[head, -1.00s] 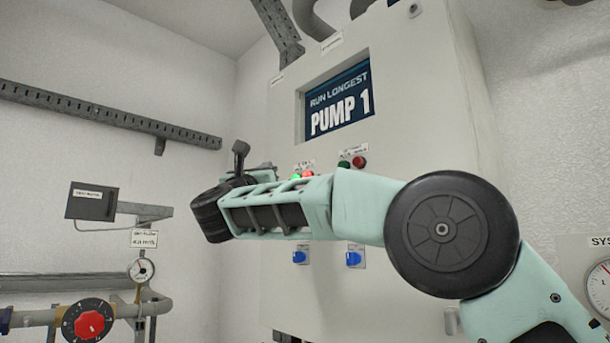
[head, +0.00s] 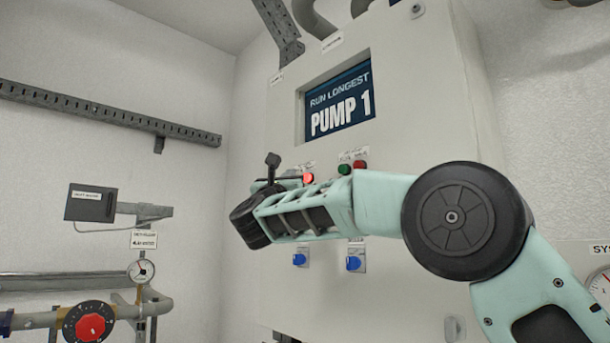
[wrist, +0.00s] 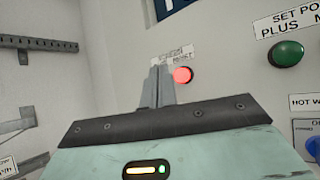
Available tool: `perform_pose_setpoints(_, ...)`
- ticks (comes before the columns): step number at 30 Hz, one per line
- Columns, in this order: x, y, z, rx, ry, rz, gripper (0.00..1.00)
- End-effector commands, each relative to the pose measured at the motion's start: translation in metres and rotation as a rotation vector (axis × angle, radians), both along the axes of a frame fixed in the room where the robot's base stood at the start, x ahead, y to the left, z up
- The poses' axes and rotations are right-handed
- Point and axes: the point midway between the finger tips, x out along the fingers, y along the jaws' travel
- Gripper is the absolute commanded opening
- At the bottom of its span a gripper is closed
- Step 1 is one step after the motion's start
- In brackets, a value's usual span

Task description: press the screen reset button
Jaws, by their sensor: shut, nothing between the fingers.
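A lit red button (wrist: 183,75) sits on the panel under a small label (wrist: 174,53) that seems to read "reset"; its wording is blurred. The red button also shows in the head view (head: 308,179), just above my forearm. My gripper (wrist: 158,72) is shut and empty, its fingers pointing at the panel just left of the red button. The fingers cover the panel there, and I cannot tell whether they touch it. The screen (head: 340,103) above reads "Run longest pump 1".
Blue switches (head: 353,263) sit below. At left are a wall rail (head: 110,115), a gauge (head: 141,270) and a red-knobbed valve (head: 90,325).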

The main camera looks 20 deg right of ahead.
Motion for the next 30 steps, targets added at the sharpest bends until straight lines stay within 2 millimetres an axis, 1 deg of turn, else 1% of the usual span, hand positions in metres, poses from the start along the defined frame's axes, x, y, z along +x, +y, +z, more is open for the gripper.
perform_pose_setpoints(1,0.002,-0.005,-0.005,0.000,0.000,-0.001,0.00)
perform_pose_setpoints(7,0.006,-0.014,-0.003,-0.001,0.001,0.000,0.00)
perform_pose_setpoints(30,0.007,-0.015,-0.002,-0.001,0.001,0.000,0.00)
